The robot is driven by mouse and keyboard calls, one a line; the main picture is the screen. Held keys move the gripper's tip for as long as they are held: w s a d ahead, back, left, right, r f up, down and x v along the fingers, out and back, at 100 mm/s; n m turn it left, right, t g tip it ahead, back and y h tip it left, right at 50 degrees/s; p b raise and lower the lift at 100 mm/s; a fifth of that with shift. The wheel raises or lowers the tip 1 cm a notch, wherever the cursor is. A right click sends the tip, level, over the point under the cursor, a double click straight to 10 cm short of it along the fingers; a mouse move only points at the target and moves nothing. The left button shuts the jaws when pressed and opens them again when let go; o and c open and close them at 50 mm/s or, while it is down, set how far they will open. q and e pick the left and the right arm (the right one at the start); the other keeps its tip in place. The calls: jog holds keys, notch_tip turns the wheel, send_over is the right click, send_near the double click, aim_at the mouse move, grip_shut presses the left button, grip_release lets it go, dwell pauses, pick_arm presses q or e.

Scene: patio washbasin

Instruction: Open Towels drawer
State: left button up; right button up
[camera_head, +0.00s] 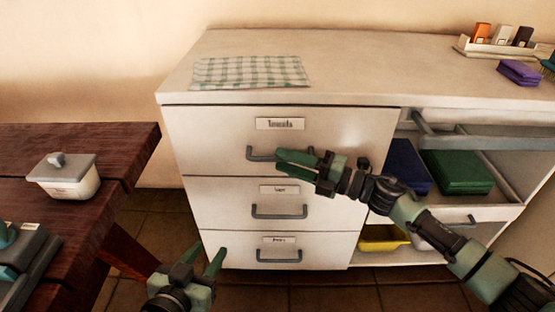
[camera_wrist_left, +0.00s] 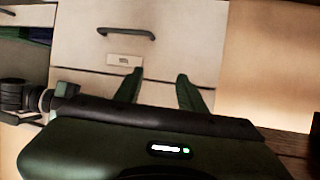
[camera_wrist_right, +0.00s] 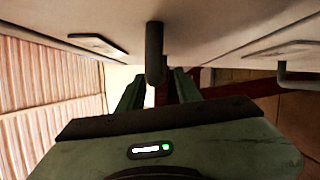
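The Towels drawer (camera_head: 215,135) is the top drawer of the white cabinet, and its front sits flush, shut. Its label (camera_head: 280,124) is above a grey bar handle (camera_head: 262,154). My right gripper (camera_head: 279,158) reaches in from the right at this handle, its fingers covering the handle's right part. In the right wrist view the handle (camera_wrist_right: 155,55) hangs between the spread fingers (camera_wrist_right: 160,75), with gaps visible beside it. My left gripper (camera_head: 208,250) is open and empty, low in front of the bottom drawer; the left wrist view shows its fingers apart (camera_wrist_left: 160,74).
Two more drawers with handles (camera_head: 279,213) are below. A checkered cloth (camera_head: 250,72) lies on the cabinet top. At right are shelves with green (camera_head: 457,172) and blue folded items. A dark wooden table (camera_head: 130,150) with a white lidded box (camera_head: 64,178) stands at left.

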jog(key=shift+x, duration=1.15)
jog(key=shift+c, duration=0.3)
grip_shut()
dwell(0.3)
